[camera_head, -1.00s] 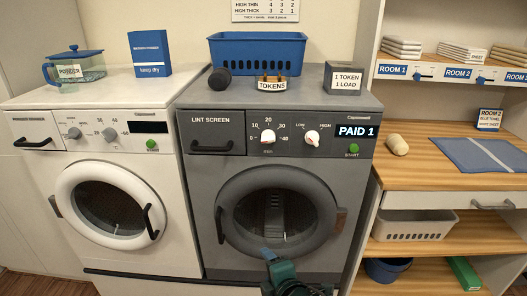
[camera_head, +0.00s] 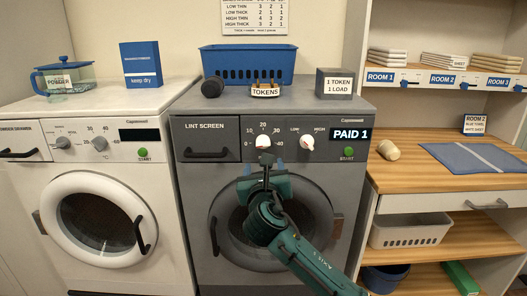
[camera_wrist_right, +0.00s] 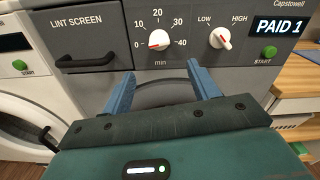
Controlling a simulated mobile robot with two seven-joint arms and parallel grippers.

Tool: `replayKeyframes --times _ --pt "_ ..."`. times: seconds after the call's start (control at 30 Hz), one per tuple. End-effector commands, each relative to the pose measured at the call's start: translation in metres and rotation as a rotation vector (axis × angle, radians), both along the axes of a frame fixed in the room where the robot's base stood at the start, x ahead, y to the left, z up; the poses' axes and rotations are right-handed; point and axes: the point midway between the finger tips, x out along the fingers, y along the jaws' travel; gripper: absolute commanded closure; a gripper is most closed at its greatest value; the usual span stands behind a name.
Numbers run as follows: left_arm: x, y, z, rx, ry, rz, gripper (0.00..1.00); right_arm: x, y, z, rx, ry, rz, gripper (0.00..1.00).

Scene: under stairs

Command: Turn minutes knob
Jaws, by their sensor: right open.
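The minutes knob (camera_head: 263,141) is a white dial with a scale from 0 to 40 on the grey dryer's panel. It also shows in the right wrist view (camera_wrist_right: 158,40), with a small red mark at its lower left. My right gripper (camera_head: 266,159) is just below the knob in the head view, in front of the dryer. In the wrist view its two blue fingers (camera_wrist_right: 162,84) are spread and empty, with the knob above and between them. I cannot tell how far the fingertips are from the panel. My left gripper is out of view.
A second white knob (camera_head: 307,142), LOW to HIGH, sits right of the minutes knob. Beyond it are the PAID 1 display (camera_head: 350,134) and green start button (camera_head: 348,153). The lint screen handle (camera_head: 207,154) juts out at left. The dryer door (camera_head: 222,222) is below.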

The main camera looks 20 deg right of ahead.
Motion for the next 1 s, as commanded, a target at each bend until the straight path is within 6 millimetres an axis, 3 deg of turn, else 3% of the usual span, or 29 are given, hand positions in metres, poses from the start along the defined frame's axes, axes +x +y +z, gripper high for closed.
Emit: replayKeyframes --times 0.3,0.5,0.7,1.0 --pt "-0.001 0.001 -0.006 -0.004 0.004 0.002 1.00 0.062 -0.018 0.000 0.004 0.000 0.000 0.40" --pt "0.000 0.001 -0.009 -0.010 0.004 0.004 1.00 0.092 -0.026 -0.001 0.005 0.001 0.002 0.40" --pt "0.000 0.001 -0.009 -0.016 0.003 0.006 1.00 0.108 -0.031 -0.001 0.006 0.001 0.002 0.40" --pt "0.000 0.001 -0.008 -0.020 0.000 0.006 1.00 0.112 -0.032 0.000 0.006 0.000 0.003 0.40"
